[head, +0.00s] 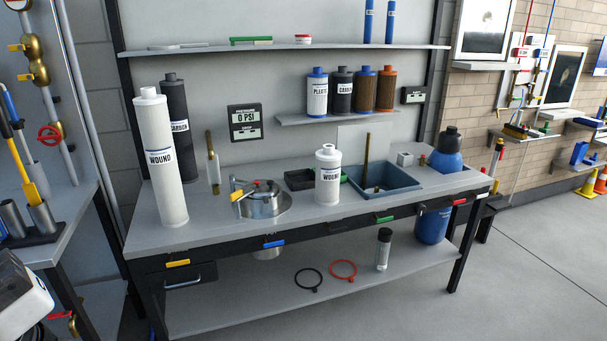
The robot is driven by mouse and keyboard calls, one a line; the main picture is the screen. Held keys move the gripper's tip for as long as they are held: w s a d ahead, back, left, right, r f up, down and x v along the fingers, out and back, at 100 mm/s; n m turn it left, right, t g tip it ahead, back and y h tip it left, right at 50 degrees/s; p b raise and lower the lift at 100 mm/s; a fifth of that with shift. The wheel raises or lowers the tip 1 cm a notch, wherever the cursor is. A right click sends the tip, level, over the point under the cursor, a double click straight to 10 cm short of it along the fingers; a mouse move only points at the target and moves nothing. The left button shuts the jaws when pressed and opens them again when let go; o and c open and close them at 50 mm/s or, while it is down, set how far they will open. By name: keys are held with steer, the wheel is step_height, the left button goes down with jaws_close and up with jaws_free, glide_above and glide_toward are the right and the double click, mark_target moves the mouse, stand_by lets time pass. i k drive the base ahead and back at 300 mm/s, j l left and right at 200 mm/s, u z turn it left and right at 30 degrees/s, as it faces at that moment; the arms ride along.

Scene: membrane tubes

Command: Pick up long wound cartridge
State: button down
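The long wound cartridge (162,185) is a tall white cylinder with a narrower cap on top and a label reading WOUND. It stands upright at the left end of the grey workbench (225,222), near its front edge. A dark carbon cartridge (175,100) stands close behind it and is partly hidden by it. A shorter white cartridge (327,188), also labelled WOUND, stands near the middle of the bench. My gripper's fingers do not show. A white part of what looks like my arm is at the lower left edge, apart from the bench.
A metal pot (262,204) and a thin upright tube (213,165) stand right of the long cartridge. A blue-grey basin (400,186) is farther right. Pleated, carbon and brown cartridges stand on the small wall shelf (300,119). Another bench (75,225) with pipes is at left.

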mark_target(150, 108)
steer(key=i+u, duration=0.2)
steer(key=u, duration=0.2)
steer(key=i+u, duration=0.5)
steer(key=u, duration=0.25)
steer(key=i+l+u, duration=0.1)
steer(key=i+l, duration=0.4)
steer(key=i, duration=0.2)
steer(key=i+l+u, duration=0.15)
steer(key=i+l, duration=0.45)
steer(key=i, duration=0.1)
